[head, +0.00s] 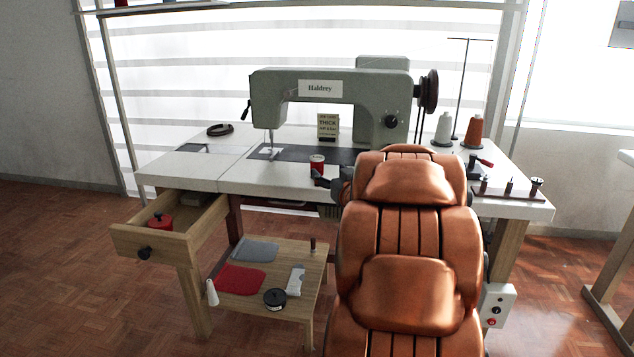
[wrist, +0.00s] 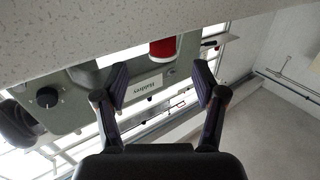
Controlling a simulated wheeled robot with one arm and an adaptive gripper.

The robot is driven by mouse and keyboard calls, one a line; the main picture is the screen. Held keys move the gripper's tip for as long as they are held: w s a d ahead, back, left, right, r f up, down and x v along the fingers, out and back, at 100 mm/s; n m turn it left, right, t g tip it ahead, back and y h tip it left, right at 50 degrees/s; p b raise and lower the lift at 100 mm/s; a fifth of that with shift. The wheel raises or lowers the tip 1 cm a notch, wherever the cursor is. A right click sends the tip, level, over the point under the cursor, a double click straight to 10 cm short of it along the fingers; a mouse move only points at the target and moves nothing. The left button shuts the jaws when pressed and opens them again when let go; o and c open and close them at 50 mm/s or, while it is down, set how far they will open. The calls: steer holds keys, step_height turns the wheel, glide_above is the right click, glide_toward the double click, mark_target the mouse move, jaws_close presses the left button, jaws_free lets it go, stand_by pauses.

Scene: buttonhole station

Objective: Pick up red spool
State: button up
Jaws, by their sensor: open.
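The red spool (head: 317,166) stands upright on the white sewing table (head: 245,180), in front of the sewing machine (head: 330,84). It has a pale top. In the wrist view the red spool (wrist: 163,49) shows upside down near the top, in line with the gap between my fingers. My gripper (wrist: 160,80) is open and empty, its two dark fingers spread apart. In the head view my gripper (head: 325,181) is just in front of the spool, partly hidden by my copper-coloured arm. I cannot tell whether a finger touches the spool.
A small sign (head: 328,127) stands behind the spool. Thread cones, white (head: 443,130) and orange (head: 474,131), stand at right. An open drawer (head: 185,238) holds a red object (head: 160,222). A low shelf (head: 300,258) bears cloth pieces and small items.

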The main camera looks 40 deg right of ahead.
mark_target(320, 166)
steer(key=shift+w+d+f, duration=0.1)
steer(key=shift+w+d, duration=0.15)
steer(key=shift+w, duration=0.05)
steer(key=shift+a+b+x, duration=0.15)
steer(key=shift+b+x, duration=0.55)
steer(key=shift+x, duration=1.05)
steer(key=shift+a+b+x, duration=0.15)
steer(key=shift+b+x, duration=0.55)
steer(key=shift+x, duration=1.05)
steer(key=shift+w, duration=0.15)
steer(key=shift+c, duration=0.2)
steer(key=c, duration=1)
